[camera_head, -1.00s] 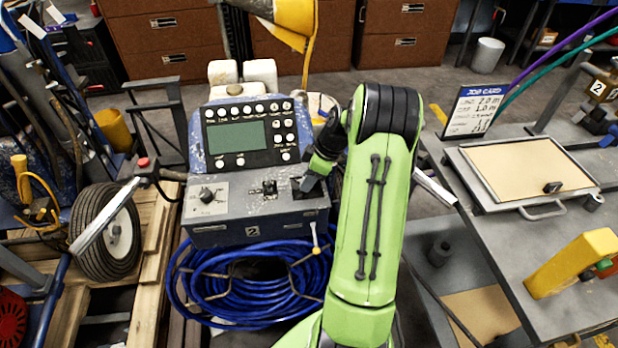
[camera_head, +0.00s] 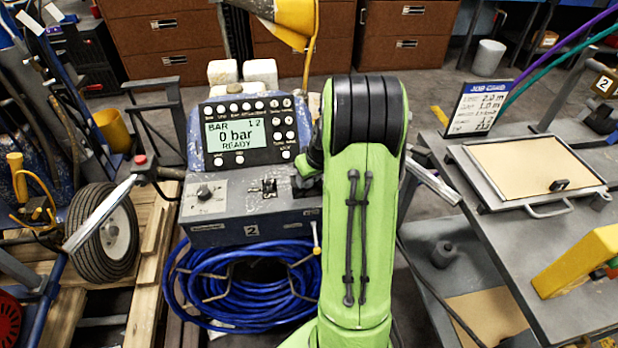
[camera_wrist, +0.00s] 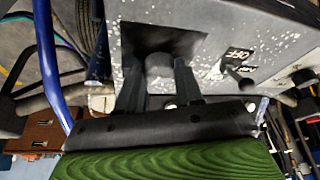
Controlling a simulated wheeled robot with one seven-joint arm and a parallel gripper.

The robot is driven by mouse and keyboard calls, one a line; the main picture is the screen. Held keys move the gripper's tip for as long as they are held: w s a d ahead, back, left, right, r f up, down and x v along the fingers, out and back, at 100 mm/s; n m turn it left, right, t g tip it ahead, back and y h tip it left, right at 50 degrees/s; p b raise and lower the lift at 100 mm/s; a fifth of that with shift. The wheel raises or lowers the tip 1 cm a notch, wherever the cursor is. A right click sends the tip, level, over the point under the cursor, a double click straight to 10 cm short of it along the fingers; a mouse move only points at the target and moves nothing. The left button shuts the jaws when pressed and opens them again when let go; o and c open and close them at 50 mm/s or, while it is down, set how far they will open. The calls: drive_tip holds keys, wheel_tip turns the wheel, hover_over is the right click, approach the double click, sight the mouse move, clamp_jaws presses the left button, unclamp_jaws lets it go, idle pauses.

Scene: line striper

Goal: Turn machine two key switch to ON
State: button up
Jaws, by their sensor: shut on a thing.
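The machine two console (camera_head: 218,226) carries a "2" plate on its front. Its display (camera_head: 236,135) is lit and reads "0 bar READY". In the wrist view, my gripper (camera_wrist: 157,78) has its two dark fingers on either side of a round dark key switch (camera_wrist: 158,64), set in a black square plate, and is shut on it. In the head view, my arm hides most of the gripper and the switch at the console's right end. The key's exact angle cannot be made out.
A small lever switch (camera_head: 269,186) with ON/OFF labels sits beside the key switch, and a round knob (camera_head: 204,192) is further left. A blue hose coil (camera_head: 240,305) lies below the console. A workbench (camera_head: 470,215) with a job card (camera_head: 478,107) stands to the right.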

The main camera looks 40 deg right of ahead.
drive_tip(key=shift+m+h, duration=0.3)
drive_tip(key=shift+m, duration=0.3)
drive_tip(key=shift+a+m, duration=0.1)
drive_tip(key=shift+m, duration=0.2)
drive_tip(key=o, duration=1)
drive_tip(key=shift+o, duration=0.2)
drive_tip(key=p+v, duration=0.4)
drive_tip(key=v, duration=1.1)
drive_tip(key=shift+r+p, duration=0.4)
drive_tip(key=shift+w, duration=0.1)
